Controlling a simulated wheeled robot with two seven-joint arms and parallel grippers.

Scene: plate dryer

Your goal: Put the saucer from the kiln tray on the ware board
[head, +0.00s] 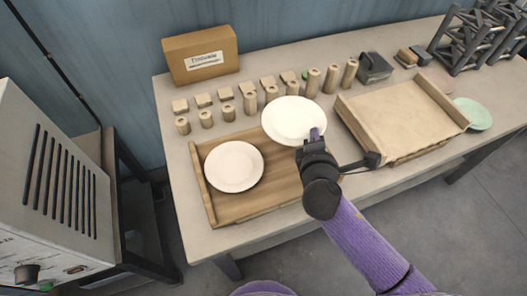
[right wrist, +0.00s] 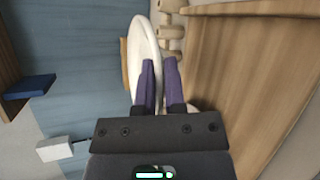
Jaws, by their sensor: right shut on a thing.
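A white saucer (head: 293,118) is in my right gripper (head: 312,138), gripped by its near rim. It appears raised over the back right part of the brown wooden board (head: 225,207), which looks like the ware board. In the right wrist view the saucer (right wrist: 143,45) shows nearly edge-on between the purple fingers (right wrist: 160,68), apart from the wooden board (right wrist: 240,70). A second white saucer (head: 234,166) lies flat on the left half of the board. A pale shallow tray (head: 400,115), perhaps the kiln tray, stands to the right and is empty. My left gripper is not in view.
Several small wooden blocks and cylinders (head: 228,112) stand in rows behind the board. A cardboard box (head: 200,55) is at the back left. A green plate (head: 473,113) lies right of the pale tray. Dark metal frames (head: 470,40) stand at the back right.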

